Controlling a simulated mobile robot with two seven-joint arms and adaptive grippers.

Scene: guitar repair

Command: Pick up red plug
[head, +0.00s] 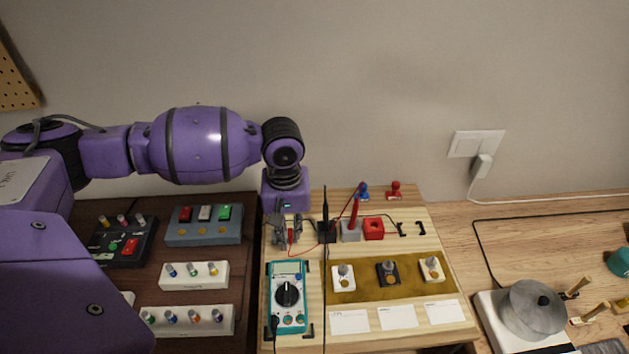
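A small red plug (291,237) stands above the teal multimeter (303,268), with a thin red lead running from it toward the red probe (355,212) in a grey holder. My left gripper (285,240) points down over the plug from the back. Its two fingers look spread, with the red plug between them, nearer the right finger. I cannot tell whether a finger touches it. The finger tips are small and partly blend with the dark parts around them. My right gripper is not in view.
A black probe (325,232) stands upright close to the right of my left gripper. A red block (373,229) and blue and red pegs (395,190) are further right. Switch boxes (204,226) lie left. A pot (533,310) stands at the far right.

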